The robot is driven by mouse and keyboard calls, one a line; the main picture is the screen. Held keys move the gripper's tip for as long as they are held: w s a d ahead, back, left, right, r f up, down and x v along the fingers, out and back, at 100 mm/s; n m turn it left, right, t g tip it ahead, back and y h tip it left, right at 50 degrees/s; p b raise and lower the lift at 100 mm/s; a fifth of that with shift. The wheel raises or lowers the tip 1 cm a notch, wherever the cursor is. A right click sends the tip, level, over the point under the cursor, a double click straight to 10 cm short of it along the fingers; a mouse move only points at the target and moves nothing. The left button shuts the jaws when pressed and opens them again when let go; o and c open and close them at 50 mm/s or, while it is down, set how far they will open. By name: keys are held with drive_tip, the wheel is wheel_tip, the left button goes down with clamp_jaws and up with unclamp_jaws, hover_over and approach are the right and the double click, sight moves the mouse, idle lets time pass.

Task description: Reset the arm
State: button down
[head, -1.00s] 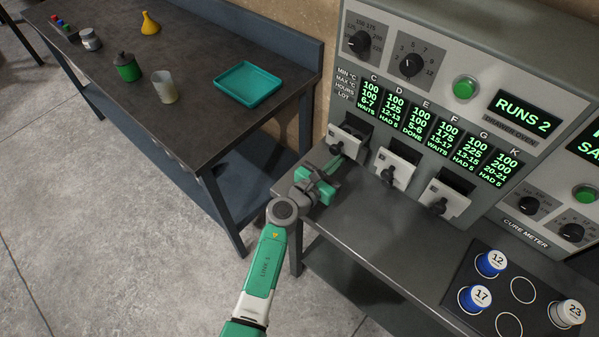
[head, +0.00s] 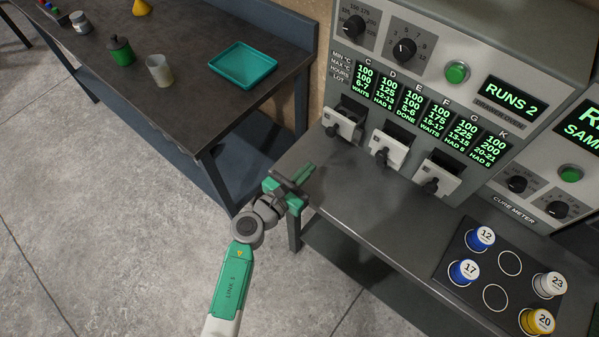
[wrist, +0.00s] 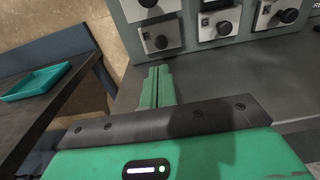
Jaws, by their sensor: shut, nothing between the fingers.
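My arm is green and grey and reaches up from the bottom of the head view. My gripper (head: 307,172) is over the left end of the grey bench (head: 330,190), in front of the drawer oven. In the wrist view its two green fingers (wrist: 157,85) lie side by side, shut, with nothing between them. The fingers point toward the oven drawer fronts and appear apart from them.
The drawer oven has several drawer fronts with black knobs (head: 383,157). A rack (head: 470,290) with numbered cups stands at the right. On the left table are a teal tray (head: 243,65), a green bottle (head: 121,52) and a pale beaker (head: 159,70). Open floor lies between.

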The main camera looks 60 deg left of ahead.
drive_tip(key=shift+v, duration=1.4)
